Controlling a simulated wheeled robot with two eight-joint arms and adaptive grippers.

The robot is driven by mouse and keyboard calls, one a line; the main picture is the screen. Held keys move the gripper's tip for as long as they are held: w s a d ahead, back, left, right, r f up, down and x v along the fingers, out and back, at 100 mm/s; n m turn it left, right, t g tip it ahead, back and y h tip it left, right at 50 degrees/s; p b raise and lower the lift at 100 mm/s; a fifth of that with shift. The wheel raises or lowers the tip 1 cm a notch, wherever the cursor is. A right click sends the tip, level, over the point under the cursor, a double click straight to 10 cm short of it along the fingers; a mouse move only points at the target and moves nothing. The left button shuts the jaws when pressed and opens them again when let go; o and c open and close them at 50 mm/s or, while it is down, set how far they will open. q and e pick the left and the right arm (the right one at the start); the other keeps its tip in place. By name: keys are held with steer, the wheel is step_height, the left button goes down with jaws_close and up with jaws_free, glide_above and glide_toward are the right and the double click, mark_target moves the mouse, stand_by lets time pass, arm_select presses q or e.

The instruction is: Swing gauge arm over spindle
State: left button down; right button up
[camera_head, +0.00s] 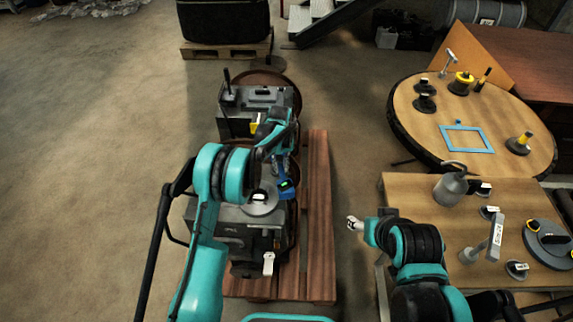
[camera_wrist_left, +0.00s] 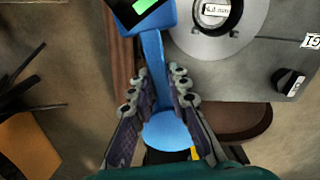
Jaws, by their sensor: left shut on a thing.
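The blue gauge arm (camera_head: 287,188) with a green display is at the right side of the grey machine in the head view. In the left wrist view the gauge arm (camera_wrist_left: 152,62) runs from its display at the top to a round blue end below. My left gripper (camera_wrist_left: 157,88) is shut on the bar between them. A round grey disc (camera_wrist_left: 220,28) with a white label lies on the machine beside the gauge display; it also shows in the head view (camera_head: 258,204). The spindle itself cannot be made out. My right gripper (camera_head: 354,223) is small, near the right table's left edge.
The grey machine (camera_head: 232,238) stands on a wooden pallet (camera_head: 318,215), with a second machine (camera_head: 240,122) behind. A wooden table (camera_head: 412,187) at the right holds a grey can (camera_head: 450,188) and labelled parts. A round table (camera_head: 415,126) stands behind it. The floor left is clear.

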arm_select(q)
steer(key=shift+w+a+m, duration=0.1)
steer(key=shift+a+m, duration=1.3)
steer(key=shift+m, duration=0.5)
steer(key=shift+w+a+m, duration=0.1)
steer(key=shift+a+m, duration=1.25)
steer(key=shift+m, duration=0.55)
steer(key=c, duration=1.4)
jaws_free()
steer(key=shift+c, duration=0.2)
step_height(320, 180, up, 12)
